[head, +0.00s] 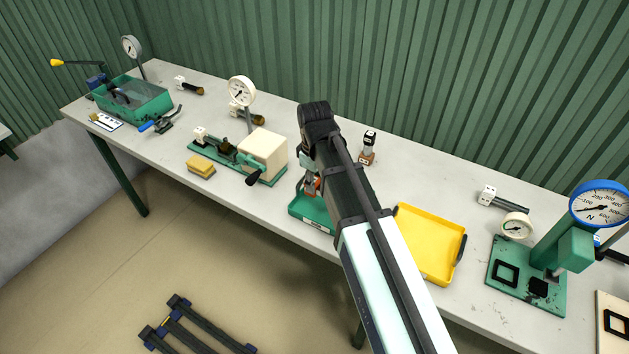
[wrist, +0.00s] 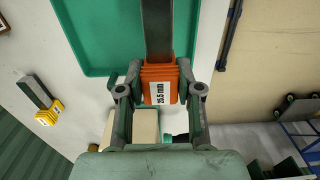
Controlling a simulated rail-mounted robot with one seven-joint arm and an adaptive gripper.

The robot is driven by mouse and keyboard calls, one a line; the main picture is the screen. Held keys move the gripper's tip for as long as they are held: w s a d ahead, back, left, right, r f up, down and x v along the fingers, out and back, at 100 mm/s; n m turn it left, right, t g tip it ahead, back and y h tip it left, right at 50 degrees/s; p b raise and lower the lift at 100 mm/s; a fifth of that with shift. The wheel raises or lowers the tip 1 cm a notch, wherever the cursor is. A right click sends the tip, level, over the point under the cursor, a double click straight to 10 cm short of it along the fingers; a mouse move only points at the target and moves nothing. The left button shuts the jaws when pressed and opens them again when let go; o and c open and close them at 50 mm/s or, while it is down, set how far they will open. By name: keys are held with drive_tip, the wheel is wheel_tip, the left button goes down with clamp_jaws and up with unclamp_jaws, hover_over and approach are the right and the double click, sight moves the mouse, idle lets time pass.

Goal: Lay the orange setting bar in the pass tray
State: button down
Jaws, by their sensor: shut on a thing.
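My gripper (wrist: 160,98) is shut on the orange setting bar (wrist: 159,72), gripping its orange block end, which has a white "25.5 mm" label. The bar's dark grey shaft points up the wrist view, over the green tray (wrist: 85,50). In the head view, my gripper (head: 311,187) and a bit of orange show at the back left of the green tray (head: 318,221), partly hidden by my arm. I cannot tell how high the bar is above the tray. A shallow yellow tray (head: 446,232) lies to the right of my arm; both trays look empty where visible.
A green fixture with a cream block (head: 263,150) stands left of the green tray. A small brown and black block (head: 368,147) stands behind my arm. A gauge stand (head: 548,250) is at the right. A yellow-ended bar (wrist: 45,112) lies wall-side.

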sight(315, 196)
drive_tip(key=shift+f+b, duration=1.1)
drive_tip(key=shift+f, duration=2.05)
drive_tip(key=shift+f, duration=0.6)
idle(0.4)
drive_tip(key=c, duration=0.7)
unclamp_jaws()
drive_tip(key=shift+r, duration=0.2)
drive_tip(key=shift+r+p, duration=2.8)
drive_tip(key=shift+r, duration=1.05)
